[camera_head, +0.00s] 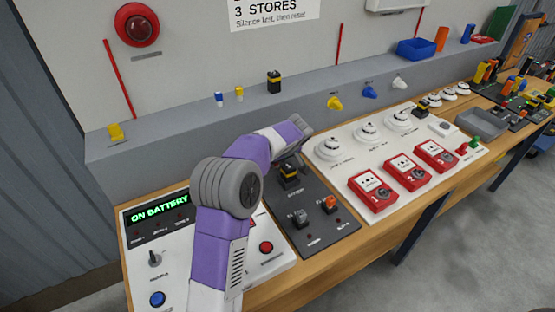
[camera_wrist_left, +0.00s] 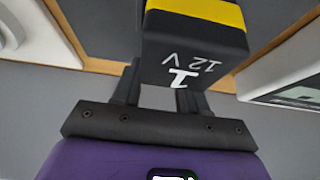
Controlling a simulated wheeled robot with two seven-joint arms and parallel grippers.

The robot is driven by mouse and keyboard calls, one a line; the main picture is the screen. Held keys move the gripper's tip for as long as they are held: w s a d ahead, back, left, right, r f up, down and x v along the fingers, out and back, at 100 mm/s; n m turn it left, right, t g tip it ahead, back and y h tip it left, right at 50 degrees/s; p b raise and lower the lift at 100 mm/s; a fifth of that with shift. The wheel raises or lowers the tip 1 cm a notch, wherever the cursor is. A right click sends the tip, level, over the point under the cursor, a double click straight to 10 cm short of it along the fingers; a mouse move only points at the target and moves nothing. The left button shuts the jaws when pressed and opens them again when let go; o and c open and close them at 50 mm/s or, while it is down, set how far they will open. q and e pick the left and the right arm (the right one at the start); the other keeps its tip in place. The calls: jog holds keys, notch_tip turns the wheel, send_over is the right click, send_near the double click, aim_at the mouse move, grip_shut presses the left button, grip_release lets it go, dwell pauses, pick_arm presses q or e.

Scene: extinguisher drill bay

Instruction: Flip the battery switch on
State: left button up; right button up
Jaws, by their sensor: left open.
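My left arm crosses the head view from the bottom, and my left gripper (camera_head: 292,161) is at the back of the dark panel (camera_head: 320,240). Its jaws are open at a black battery with a yellow band (camera_head: 289,179), marked 1 and 12 V in the left wrist view (camera_wrist_left: 197,43). The battery hides part of the fingers (camera_wrist_left: 158,96); I cannot tell whether they touch it. Two switches stand nearer on the panel, one grey-black (camera_head: 299,218) and one orange-topped (camera_head: 329,204). Their labels are too small to read. My right gripper is not in view.
A green display (camera_head: 160,211) reads ON BATTERY on the white control panel (camera_head: 185,270), partly behind my arm. Red numbered call points (camera_head: 373,190) and white round detectors (camera_head: 334,148) stand to the right. Another battery (camera_head: 274,81) sits on the grey ledge.

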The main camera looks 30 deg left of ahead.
pick_arm(q)
jog(key=p+v, duration=0.1)
jog(key=v, duration=0.6)
jog(key=shift+r+p, duration=0.2)
jog(key=shift+p, duration=0.1)
jog(key=shift+s+d+r, duration=0.1)
jog(key=shift+d, duration=0.05)
